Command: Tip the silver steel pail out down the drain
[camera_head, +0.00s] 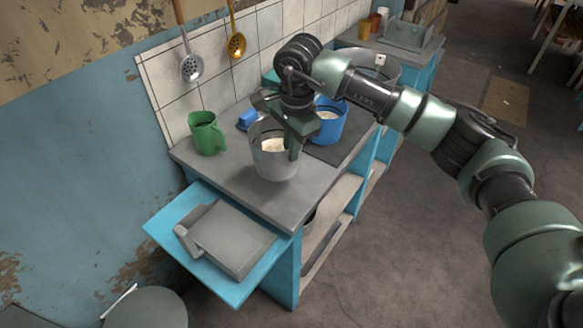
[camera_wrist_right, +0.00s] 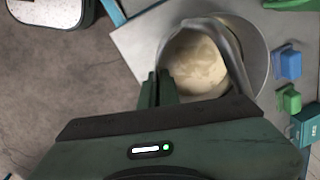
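The silver steel pail (camera_head: 272,165) stands upright on the grey counter and holds a pale, creamy liquid. In the right wrist view the pail (camera_wrist_right: 232,62) lies just past the fingertips, its pale contents filling the opening. My right gripper (camera_head: 293,148) reaches down from above at the pail's right rim. In the wrist view its fingers (camera_wrist_right: 157,88) are close together with the rim seemingly between them. My left gripper is not in view. I cannot make out a drain in either view.
A blue bucket (camera_head: 330,128) with pale contents stands close behind the pail. A green jug (camera_head: 207,135) is to the left, a small blue item (camera_head: 247,119) behind. A ladle (camera_head: 192,68) and skimmer (camera_head: 236,45) hang on the wall. A blue panel (camera_head: 165,228) juts out below the counter (camera_head: 235,182).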

